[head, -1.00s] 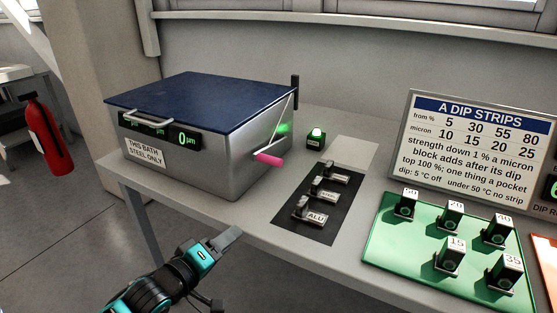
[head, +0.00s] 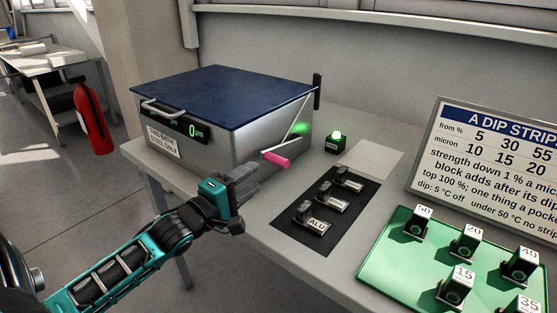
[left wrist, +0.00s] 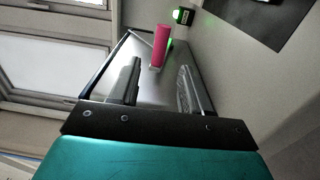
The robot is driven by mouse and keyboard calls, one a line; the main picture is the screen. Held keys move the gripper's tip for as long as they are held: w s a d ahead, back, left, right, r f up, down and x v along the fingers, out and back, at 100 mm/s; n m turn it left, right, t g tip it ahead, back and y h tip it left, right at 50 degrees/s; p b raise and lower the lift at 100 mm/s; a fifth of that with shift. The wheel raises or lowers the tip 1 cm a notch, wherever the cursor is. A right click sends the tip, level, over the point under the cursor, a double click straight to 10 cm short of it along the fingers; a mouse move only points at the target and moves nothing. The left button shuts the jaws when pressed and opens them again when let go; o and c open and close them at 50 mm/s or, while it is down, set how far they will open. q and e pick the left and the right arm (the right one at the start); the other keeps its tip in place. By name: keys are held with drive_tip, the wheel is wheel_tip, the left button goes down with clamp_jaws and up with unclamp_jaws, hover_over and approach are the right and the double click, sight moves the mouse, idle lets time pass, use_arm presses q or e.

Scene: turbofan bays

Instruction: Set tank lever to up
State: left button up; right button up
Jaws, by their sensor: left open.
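The tank (head: 215,125) is a steel box with a closed dark blue lid, on the bench. Its lever is a thin rod on the right side with a pink handle (head: 276,160), which points low and toward the front. In the left wrist view the pink handle (left wrist: 161,46) shows ahead, between the two fingers in the picture but beyond their tips. My left gripper (head: 252,176) is open and empty, just in front of the tank and short of the handle. My right gripper is not in view.
Right of the tank are a green-lit box (head: 336,142), a dark mat (head: 290,240) with several labelled blocks, and a green tray (head: 385,262) with several numbered blocks. A sign (head: 490,150) stands behind. A fire extinguisher (head: 93,118) is at the left.

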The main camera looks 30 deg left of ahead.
sight(274, 162)
use_arm(q)
drive_tip(key=w, duration=0.7)
drive_tip(key=w+d, duration=0.1)
drive_tip(key=w, duration=0.2)
drive_tip(key=shift+w+b, duration=0.2)
drive_tip(key=shift+b, duration=0.2)
drive_tip(key=shift+c, duration=0.3)
clamp_jaws()
